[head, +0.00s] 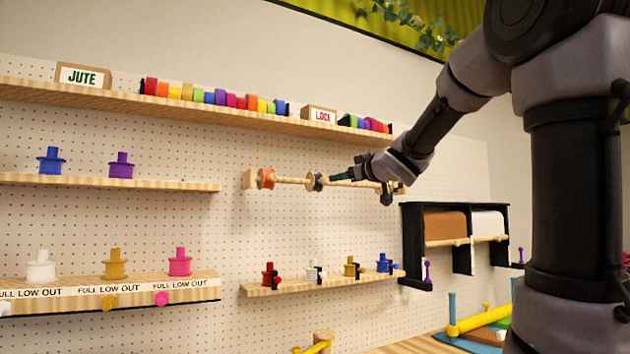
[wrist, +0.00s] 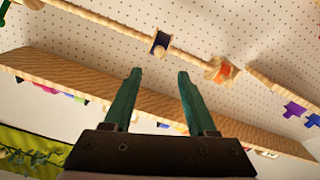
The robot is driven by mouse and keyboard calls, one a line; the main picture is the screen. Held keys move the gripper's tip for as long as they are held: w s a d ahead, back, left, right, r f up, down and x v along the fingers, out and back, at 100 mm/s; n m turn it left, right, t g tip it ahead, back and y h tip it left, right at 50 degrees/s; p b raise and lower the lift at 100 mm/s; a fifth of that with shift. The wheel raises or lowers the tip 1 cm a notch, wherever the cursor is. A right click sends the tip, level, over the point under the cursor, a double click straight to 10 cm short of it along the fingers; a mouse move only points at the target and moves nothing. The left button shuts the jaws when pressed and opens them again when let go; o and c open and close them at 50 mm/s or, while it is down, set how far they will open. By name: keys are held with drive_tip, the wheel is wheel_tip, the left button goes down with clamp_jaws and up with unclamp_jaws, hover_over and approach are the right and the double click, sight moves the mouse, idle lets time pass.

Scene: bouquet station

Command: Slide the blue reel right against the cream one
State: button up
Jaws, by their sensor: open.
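A wooden rod (head: 290,180) runs along the pegboard, with the blue reel (head: 315,182) on it and an orange reel (head: 266,179) to its left. In the wrist view the blue reel (wrist: 160,43) and orange reel (wrist: 221,71) sit apart on the rod. My gripper (head: 334,178) is by the rod, close to the right of the blue reel in the head view. In the wrist view my gripper (wrist: 160,73) is open and empty, with the blue reel beyond its fingertips. I cannot clearly make out a cream reel on the rod; my gripper and wrist cover part of it.
A long shelf (head: 215,112) with colourful rolls runs above the rod. A small shelf (head: 325,283) with several little reels is below. A black rack (head: 455,240) with brown and white rolls stands at the right. The pegboard between rod and lower shelf is mostly clear.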

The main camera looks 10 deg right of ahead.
sight(325, 180)
drive_tip(key=x, duration=1)
drive_tip(key=shift+w+f, duration=0.1)
drive_tip(key=shift+w, duration=0.1)
clamp_jaws()
idle(1.1)
